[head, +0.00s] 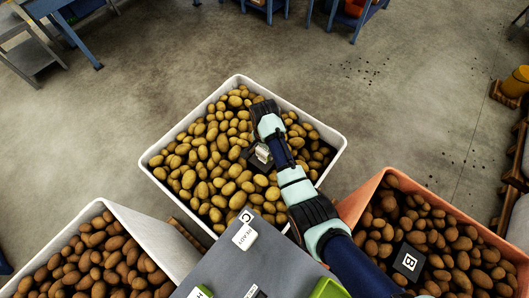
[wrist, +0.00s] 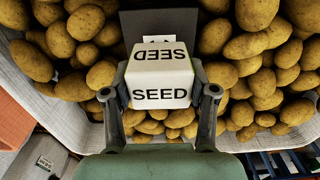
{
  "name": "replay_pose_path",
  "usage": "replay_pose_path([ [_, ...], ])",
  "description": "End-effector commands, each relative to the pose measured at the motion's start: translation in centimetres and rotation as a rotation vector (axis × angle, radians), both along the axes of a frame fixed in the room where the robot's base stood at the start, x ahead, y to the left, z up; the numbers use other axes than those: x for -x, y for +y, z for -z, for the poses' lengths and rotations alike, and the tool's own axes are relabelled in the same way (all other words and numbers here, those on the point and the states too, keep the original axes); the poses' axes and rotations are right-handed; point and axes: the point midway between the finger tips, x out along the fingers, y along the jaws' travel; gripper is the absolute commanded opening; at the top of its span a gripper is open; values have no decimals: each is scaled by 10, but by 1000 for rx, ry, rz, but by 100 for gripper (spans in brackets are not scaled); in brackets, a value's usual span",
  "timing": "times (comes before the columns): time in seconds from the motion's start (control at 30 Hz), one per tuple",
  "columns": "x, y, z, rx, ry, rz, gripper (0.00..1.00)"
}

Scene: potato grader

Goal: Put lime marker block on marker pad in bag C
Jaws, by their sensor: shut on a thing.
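My gripper (wrist: 160,98) is shut on a white block (wrist: 160,75) marked SEED, held between its two fingers. In the head view the block (head: 263,153) is over the middle white bag of yellow-brown potatoes (head: 155,157). A dark marker pad (wrist: 190,20) with a partly covered white mark lies behind the block among the potatoes; I cannot tell whether they touch. The pad (head: 249,158) is partly hidden by my gripper in the head view. A lime block (head: 327,289) is on the grey surface at the bottom edge.
An orange bag (head: 349,208) at right holds potatoes and a pad (head: 408,262) marked B. Another white bag (head: 98,204) of potatoes is at left.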

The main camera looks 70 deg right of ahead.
Motion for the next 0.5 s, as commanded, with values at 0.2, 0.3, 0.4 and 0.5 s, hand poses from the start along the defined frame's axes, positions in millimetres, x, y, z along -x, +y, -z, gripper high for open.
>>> replay_pose_path([
  [0.2, 0, 0, 19, 1, -1, 0, 21],
  [0.3, 0, 0, 19, 0, -1, 0, 21],
  [0.4, 0, 0, 22, 0, 0, 0, 21],
  [0.5, 0, 0, 22, 0, 0, 0, 66],
])
